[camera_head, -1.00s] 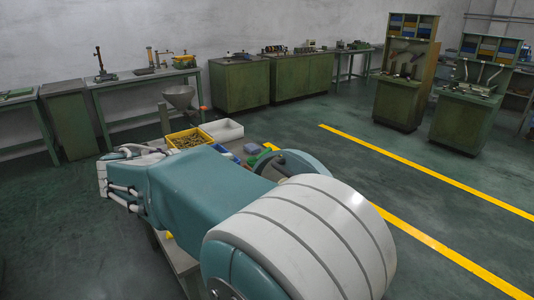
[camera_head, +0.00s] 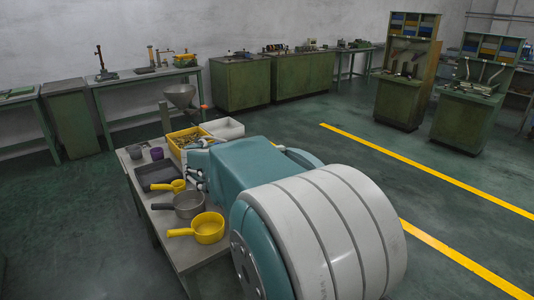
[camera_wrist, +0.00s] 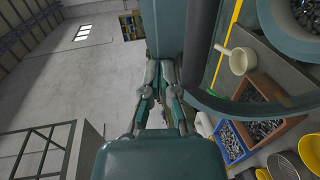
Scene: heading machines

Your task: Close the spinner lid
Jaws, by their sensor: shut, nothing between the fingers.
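In the head view, the spinner shows only as a teal round rim (camera_head: 303,157) behind my arm; most of it is hidden. In the wrist view, a teal round vessel (camera_wrist: 275,22) holding small metal parts is at the upper right, with a curved teal band below and left of it. A tall teal piece (camera_wrist: 168,25) and a dark rounded edge stand close by the fingers; I cannot tell which part is the lid. My gripper (camera_wrist: 160,68) is shut and empty, apparently beside the tall teal piece; contact is unclear. In the head view, my gripper (camera_head: 198,177) is partly hidden over the table.
The table (camera_head: 184,258) bears a grey pan (camera_head: 188,205), a yellow pan (camera_head: 208,229), a dark tray (camera_head: 150,178), a yellow bin (camera_head: 174,142) and a white bin (camera_head: 225,128). A funnel (camera_head: 180,97) stands behind. Floor to the right is open.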

